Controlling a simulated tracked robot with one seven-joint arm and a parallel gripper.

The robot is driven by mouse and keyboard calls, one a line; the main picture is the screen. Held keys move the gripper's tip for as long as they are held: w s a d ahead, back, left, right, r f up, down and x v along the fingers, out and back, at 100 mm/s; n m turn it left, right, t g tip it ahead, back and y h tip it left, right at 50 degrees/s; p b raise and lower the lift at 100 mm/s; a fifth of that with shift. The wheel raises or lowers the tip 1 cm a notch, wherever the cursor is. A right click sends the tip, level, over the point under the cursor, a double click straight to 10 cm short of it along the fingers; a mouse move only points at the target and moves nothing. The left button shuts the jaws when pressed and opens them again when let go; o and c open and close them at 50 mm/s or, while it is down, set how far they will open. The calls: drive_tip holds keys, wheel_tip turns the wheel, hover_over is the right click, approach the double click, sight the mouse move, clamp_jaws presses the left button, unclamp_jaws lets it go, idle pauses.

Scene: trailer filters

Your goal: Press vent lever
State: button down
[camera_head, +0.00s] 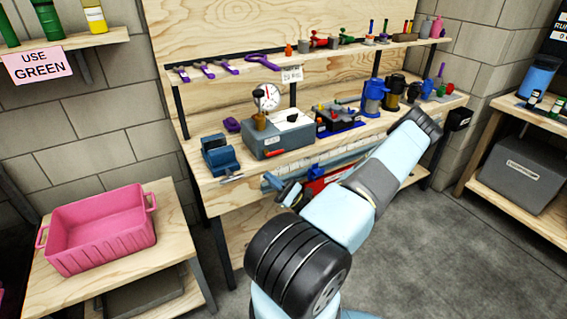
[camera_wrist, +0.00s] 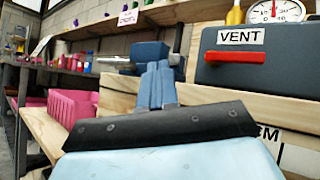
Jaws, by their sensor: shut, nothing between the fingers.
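The vent lever is a red horizontal bar (camera_wrist: 243,57) on the front of a dark grey box (camera_wrist: 285,70), under a label reading VENT in the wrist view. In the head view, the red lever (camera_head: 275,153) shows low on the front of the grey box (camera_head: 272,141) on the workbench. My gripper (camera_head: 270,181) is in front of the bench edge, below the box. In the wrist view, my blue fingers (camera_wrist: 156,70) are shut and empty. They appear left of the lever and apart from it.
A blue vise (camera_head: 220,157) stands left of the box, and a dark case (camera_head: 338,120) stands to its right. A round gauge (camera_head: 266,97) rises above the box. A pink bin (camera_head: 100,236) sits on a low table at left. Floor at right is clear.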

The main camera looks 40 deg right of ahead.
sight(282, 162)
drive_tip(key=s+d+f+m+t+h, duration=0.3)
drive_tip(key=d+f+m+h, duration=0.3)
drive_tip(key=m+h, duration=0.6)
drive_tip(key=h, duration=0.5)
drive_tip(key=shift+s+d+m+h, duration=0.2)
drive_tip(key=shift+d+m+h, duration=0.1)
drive_tip(key=shift+h, duration=0.1)
drive_tip(key=x, duration=1)
drive_tip(key=shift+a, duration=0.15)
drive_tip(key=shift+d, duration=0.5)
drive_tip(key=shift+a+y, duration=0.4)
drive_tip(key=shift+y, duration=0.1)
drive_tip(key=shift+r+n+t, duration=0.1)
drive_tip(key=shift+n+t, duration=0.2)
drive_tip(key=shift+n, duration=0.3)
